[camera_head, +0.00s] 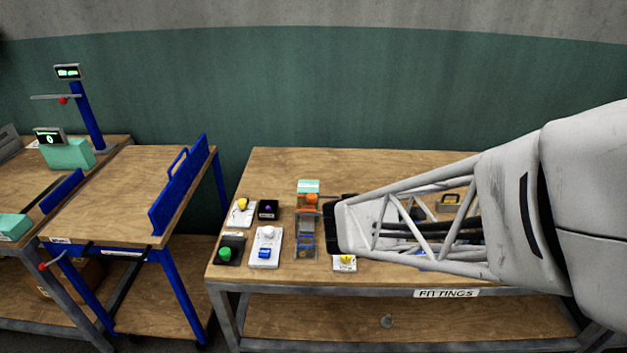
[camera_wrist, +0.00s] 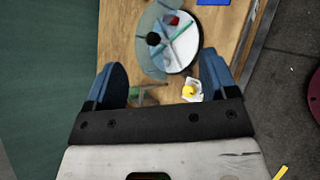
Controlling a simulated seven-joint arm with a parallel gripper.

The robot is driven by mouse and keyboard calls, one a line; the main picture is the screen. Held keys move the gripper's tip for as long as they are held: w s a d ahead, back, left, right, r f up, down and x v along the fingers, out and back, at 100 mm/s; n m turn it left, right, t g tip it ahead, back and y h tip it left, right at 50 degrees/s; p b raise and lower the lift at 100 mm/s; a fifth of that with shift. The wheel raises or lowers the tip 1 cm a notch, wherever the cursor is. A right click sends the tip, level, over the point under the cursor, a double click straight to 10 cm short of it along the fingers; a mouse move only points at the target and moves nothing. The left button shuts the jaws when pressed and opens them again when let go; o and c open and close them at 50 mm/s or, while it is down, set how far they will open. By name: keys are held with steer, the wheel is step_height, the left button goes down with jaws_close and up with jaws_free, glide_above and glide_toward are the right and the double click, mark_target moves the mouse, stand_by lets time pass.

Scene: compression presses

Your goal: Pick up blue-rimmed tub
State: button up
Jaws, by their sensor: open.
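I cannot pick out the blue-rimmed tub with certainty. In the wrist view a plain blue patch (camera_wrist: 213,2) is cut off at the top edge, and I cannot tell what it is. In the head view a small blue bit shows under my arm above the table's front edge. My gripper (camera_wrist: 163,70) is open and empty, its two blue fingers apart above the table. A round divided tray (camera_wrist: 182,62) with a black knob lies just beyond the fingers. In the head view my arm hides the middle of the table.
A white block with a yellow button (camera_wrist: 191,92) stands near the right finger. In the head view several button boxes, a green one (camera_head: 230,250) among them, stand on the left part of the FITTINGS table (camera_head: 275,165). A blue-railed cart (camera_head: 120,190) stands further left.

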steer(key=w+a+f+n+t+y, duration=0.3)
steer(key=w+a+f+n, duration=0.2)
steer(key=a+f+n, duration=0.3)
steer(key=n+t+y, duration=0.2)
steer(key=n+y, duration=0.2)
steer(key=n, duration=0.4)
glide_toward(306, 239)
steer(key=shift+w, duration=0.55)
steer(key=shift+x, duration=1.3)
steer(key=shift+f, duration=0.1)
steer(key=shift+x, duration=2.6)
steer(key=shift+f, duration=0.1)
steer(key=c, duration=1.1)
